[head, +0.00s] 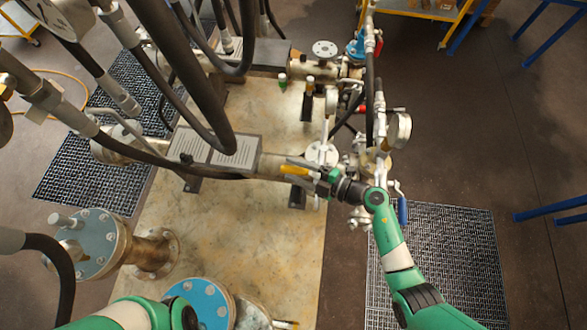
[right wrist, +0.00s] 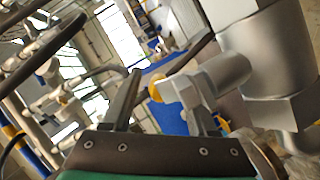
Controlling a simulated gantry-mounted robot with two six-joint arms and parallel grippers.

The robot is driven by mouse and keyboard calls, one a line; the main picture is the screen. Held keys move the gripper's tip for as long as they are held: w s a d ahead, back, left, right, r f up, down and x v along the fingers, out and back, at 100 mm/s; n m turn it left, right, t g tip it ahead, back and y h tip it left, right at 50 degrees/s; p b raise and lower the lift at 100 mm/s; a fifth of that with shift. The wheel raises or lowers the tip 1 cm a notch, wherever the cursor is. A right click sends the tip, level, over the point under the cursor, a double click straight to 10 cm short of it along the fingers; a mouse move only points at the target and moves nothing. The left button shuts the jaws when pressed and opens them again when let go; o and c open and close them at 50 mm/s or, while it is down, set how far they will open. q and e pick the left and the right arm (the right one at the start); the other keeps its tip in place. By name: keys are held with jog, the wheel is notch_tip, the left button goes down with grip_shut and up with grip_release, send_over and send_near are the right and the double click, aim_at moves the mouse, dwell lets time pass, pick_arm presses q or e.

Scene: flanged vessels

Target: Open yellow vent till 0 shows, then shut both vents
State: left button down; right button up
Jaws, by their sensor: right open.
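A yellow vent handle (head: 294,170) shows at the end of the pipe body mid-scene in the head view. My right gripper (head: 312,175) is beside it, its fingers pointing left toward it. In the right wrist view the open fingers (right wrist: 163,84) stand either side of a grey metal stem with a yellow end (right wrist: 156,89); whether they touch it I cannot tell. A blue handle (head: 402,210) hangs below the valve cluster. A round gauge (head: 401,130) is seen nearly edge-on, its reading illegible. My left gripper is out of view.
Thick black hoses (head: 185,75) cross the upper left. Blue-flanged vessels (head: 95,232) stand at lower left. Another gauge (head: 65,15) is at top left. A large metal body (right wrist: 262,60) is close to the right finger.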

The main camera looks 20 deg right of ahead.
jog(key=shift+w+a, duration=0.2)
grip_shut()
dwell(1.3)
